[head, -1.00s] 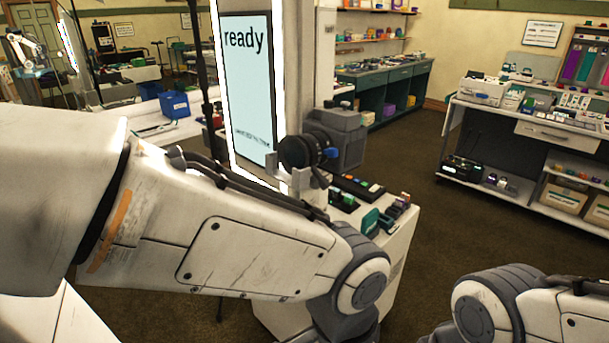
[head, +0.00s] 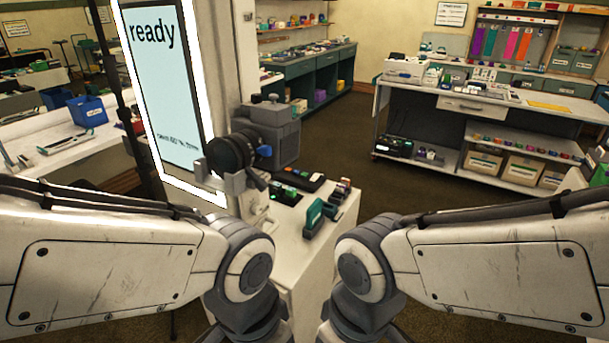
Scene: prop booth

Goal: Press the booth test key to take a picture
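The booth (head: 168,85) stands left of centre, a tall lit screen reading "ready" with smaller, unreadable text below. A dark camera (head: 232,153) is mounted at its right edge. On the white stand (head: 290,233) beside it lies a black key strip (head: 298,180) with a green and a red key; which one is the test key I cannot tell. My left arm comes in from the left and my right arm from the right, both bending down in front of the stand. Both grippers are below the picture's edge.
A green block (head: 313,213) and several small items sit on the stand's near right edge. A white bench (head: 75,150) with a blue bin (head: 87,110) is at the left. A shelved table (head: 470,105) stands at the right. Dark floor between is clear.

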